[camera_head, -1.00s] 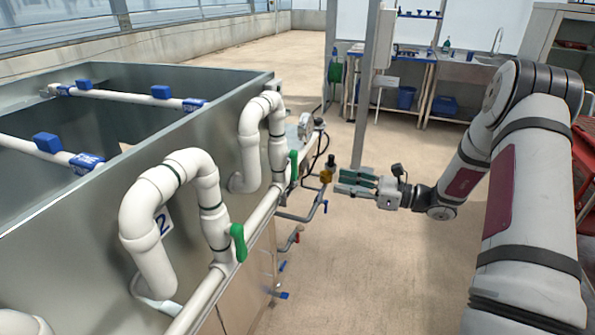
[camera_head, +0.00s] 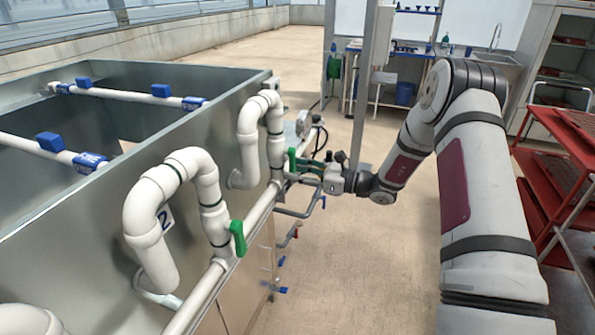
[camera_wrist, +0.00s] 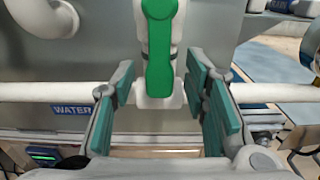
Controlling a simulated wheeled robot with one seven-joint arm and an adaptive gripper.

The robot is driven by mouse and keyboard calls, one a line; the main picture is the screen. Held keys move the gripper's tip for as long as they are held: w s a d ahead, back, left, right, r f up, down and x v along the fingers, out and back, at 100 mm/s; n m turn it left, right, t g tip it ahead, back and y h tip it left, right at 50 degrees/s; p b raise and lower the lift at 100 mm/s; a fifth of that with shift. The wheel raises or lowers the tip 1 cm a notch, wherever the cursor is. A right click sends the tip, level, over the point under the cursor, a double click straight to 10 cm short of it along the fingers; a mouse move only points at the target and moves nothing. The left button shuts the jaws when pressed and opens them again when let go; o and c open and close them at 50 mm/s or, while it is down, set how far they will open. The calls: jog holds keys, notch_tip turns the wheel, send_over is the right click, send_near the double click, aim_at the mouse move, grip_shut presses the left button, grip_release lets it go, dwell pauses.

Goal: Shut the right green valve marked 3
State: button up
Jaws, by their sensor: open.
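The far green valve handle (camera_head: 292,160) sits on the white pipe at the right end of the tank. It also shows in the wrist view as a green lever (camera_wrist: 160,50), upright, in front of a white vertical pipe. My gripper (camera_head: 309,170) is at this handle in the head view. In the wrist view my gripper (camera_wrist: 165,105) is open, with teal finger pads on both sides of the lever's lower end. I cannot tell whether a pad touches it. A nearer green handle (camera_head: 238,240) stands upright beside the pipe labelled 2. No number 3 is readable.
The grey metal tank (camera_head: 60,235) fills the left. A white horizontal pipe (camera_wrist: 55,92) runs behind my fingers, above a blue WATER label (camera_wrist: 72,110). A vertical post (camera_head: 366,90) stands behind my arm. A red rack (camera_head: 565,150) is at the right. Open floor lies between.

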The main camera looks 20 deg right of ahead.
grip_shut()
